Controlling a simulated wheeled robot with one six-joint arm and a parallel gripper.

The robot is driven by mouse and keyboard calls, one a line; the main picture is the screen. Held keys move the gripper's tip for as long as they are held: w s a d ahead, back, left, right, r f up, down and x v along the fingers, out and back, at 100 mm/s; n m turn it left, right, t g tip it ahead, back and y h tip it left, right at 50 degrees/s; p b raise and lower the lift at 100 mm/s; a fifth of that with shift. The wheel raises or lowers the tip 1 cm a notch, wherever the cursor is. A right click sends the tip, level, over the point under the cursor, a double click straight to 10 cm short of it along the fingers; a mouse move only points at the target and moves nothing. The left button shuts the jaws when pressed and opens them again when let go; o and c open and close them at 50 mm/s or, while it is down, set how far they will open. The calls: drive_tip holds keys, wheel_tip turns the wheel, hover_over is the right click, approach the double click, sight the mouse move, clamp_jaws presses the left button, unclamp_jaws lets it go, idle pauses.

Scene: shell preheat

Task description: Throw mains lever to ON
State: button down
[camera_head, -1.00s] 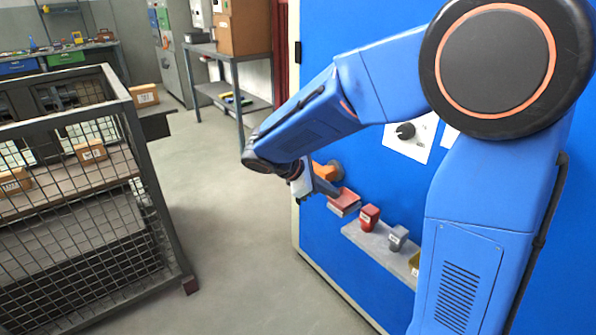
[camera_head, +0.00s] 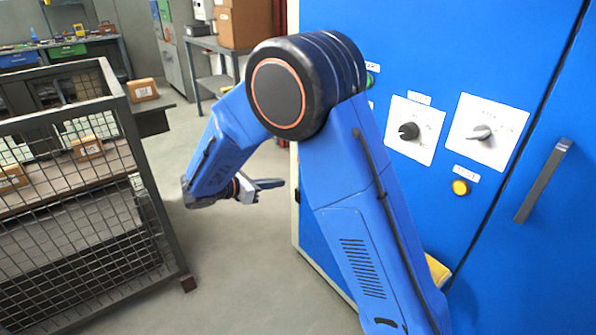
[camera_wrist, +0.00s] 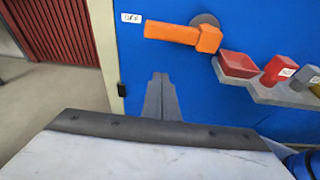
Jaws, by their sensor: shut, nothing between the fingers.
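The orange mains lever (camera_wrist: 182,35) is on the blue cabinet front in the wrist view. Its handle points left from a dark round pivot, its end close to a small white label (camera_wrist: 131,18) that seems to read OFF. My gripper (camera_wrist: 160,78) is shut and empty, below the lever and apart from it in the picture. In the head view my gripper (camera_head: 276,184) points right toward the cabinet, with floor visible around it. The lever is hidden behind my arm there.
A shelf (camera_wrist: 285,93) with a red tray (camera_wrist: 238,66) and small blocks juts out right of the lever. The cabinet (camera_head: 470,60) carries knobs, a yellow button and a handle. A mesh cage (camera_head: 90,215) stands left, with clear floor between.

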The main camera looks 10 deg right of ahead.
idle(0.3)
drive_tip(key=w+d, duration=0.3)
drive_tip(key=d, duration=0.5)
drive_tip(key=shift+w+d+r, duration=0.3)
drive_tip(key=shift+d+r, duration=0.05)
drive_tip(key=shift+r, duration=0.05)
drive_tip(key=shift+r, duration=0.15)
idle(0.3)
